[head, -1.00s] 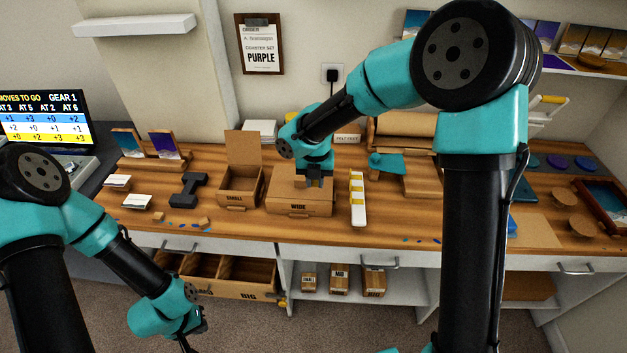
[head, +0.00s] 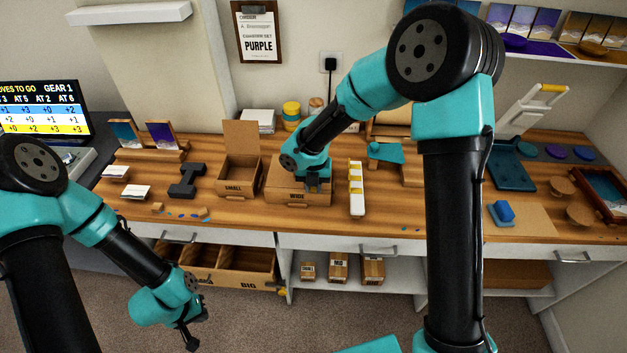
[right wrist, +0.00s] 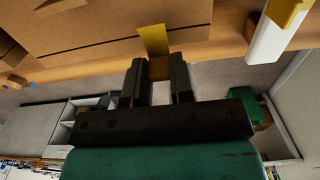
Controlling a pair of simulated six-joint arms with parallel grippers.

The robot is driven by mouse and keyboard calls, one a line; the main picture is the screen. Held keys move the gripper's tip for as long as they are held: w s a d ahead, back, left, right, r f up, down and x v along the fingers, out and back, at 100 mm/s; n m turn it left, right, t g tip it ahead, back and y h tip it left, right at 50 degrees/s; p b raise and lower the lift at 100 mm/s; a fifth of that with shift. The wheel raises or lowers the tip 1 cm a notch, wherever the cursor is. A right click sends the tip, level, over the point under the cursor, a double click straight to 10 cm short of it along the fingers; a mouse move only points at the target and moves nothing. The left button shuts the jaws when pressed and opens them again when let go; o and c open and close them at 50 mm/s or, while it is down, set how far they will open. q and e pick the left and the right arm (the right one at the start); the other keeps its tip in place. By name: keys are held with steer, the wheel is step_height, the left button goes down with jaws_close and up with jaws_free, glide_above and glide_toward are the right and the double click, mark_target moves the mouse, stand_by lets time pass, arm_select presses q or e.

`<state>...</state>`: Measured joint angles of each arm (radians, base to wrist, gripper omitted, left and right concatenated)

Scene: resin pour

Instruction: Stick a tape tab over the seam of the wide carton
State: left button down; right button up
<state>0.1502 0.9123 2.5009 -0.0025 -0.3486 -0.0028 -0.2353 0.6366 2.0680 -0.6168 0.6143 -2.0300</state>
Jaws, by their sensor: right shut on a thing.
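The wide carton (head: 283,187) is a closed brown box marked WIDE on the bench. My right gripper (head: 317,187) is low over its front right part. In the right wrist view, the right gripper (right wrist: 157,85) is shut on a yellow tape tab (right wrist: 153,39). The tab reaches from between the fingers across a dark line on the carton (right wrist: 100,40); I cannot tell whether it is pressed down. A white tape holder (head: 357,207) with several yellow tabs stands just right of the carton. My left gripper (head: 190,338) hangs in front of the bench, its jaw opening unclear.
The open small carton (head: 238,185) stands left of the wide one. A dark grey stand (head: 187,181) is further left. A teal tool (head: 386,152) is behind the tape holder. Blue chips and scraps (head: 195,213) lie near the front edge.

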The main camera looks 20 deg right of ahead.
steer(key=shift+f, duration=0.7)
stand_by(1.6)
steer(key=o, duration=0.8)
steer(key=shift+r, duration=0.1)
steer(key=shift+r, duration=3.95)
